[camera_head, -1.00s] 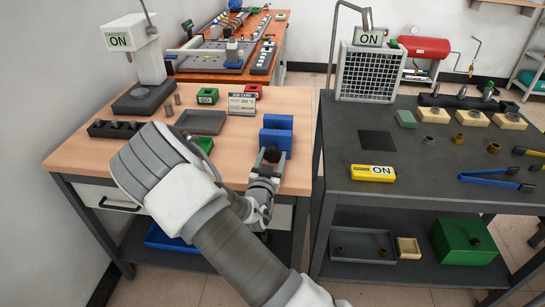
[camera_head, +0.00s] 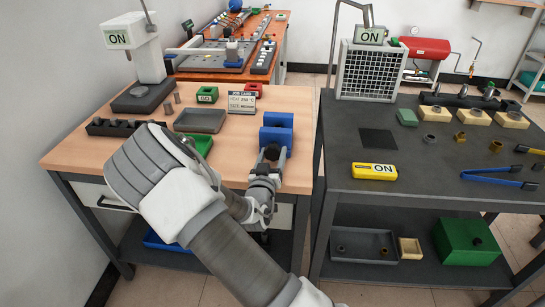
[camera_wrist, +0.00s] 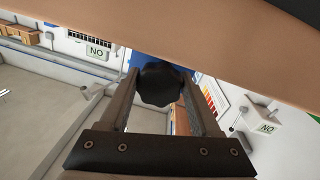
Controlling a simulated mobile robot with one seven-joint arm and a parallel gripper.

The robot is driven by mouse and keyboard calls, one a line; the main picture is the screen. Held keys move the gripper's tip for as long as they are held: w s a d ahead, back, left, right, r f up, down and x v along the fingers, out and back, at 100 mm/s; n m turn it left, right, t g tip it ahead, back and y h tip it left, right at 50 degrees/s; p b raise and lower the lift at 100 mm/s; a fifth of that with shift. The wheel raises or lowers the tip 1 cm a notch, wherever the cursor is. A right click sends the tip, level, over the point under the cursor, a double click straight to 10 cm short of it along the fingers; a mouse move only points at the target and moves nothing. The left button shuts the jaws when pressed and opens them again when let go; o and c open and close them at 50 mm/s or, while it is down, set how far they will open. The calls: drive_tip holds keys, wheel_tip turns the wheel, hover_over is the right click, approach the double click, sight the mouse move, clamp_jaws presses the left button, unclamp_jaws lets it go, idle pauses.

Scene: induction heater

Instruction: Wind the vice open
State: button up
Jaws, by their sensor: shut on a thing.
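The blue vice (camera_head: 277,122) stands at the right front edge of the wooden bench. Its black knob (camera_head: 271,153) faces the front. My gripper (camera_head: 269,160) reaches the knob from in front and below and is shut on it. In the wrist view the lobed black knob (camera_wrist: 160,84) sits between the two fingertips, with a little of the blue vice (camera_wrist: 150,58) behind it. The bench edge crosses the top of that view. How far apart the vice's jaws stand is hard to tell.
The wooden bench (camera_head: 245,150) also holds a grey tray (camera_head: 200,121), a green block (camera_head: 207,95), a red block (camera_head: 253,88) and a job card (camera_head: 242,102).

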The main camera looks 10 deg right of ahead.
drive_tip(key=shift+d+n, duration=0.15)
drive_tip(key=shift+n, duration=0.85)
drive_tip(key=o, duration=1.4)
drive_tip(key=shift+c, duration=0.2)
drive_tip(key=shift+s, duration=0.1)
drive_tip(key=v, duration=1.7)
drive_tip(key=shift+s, duration=0.2)
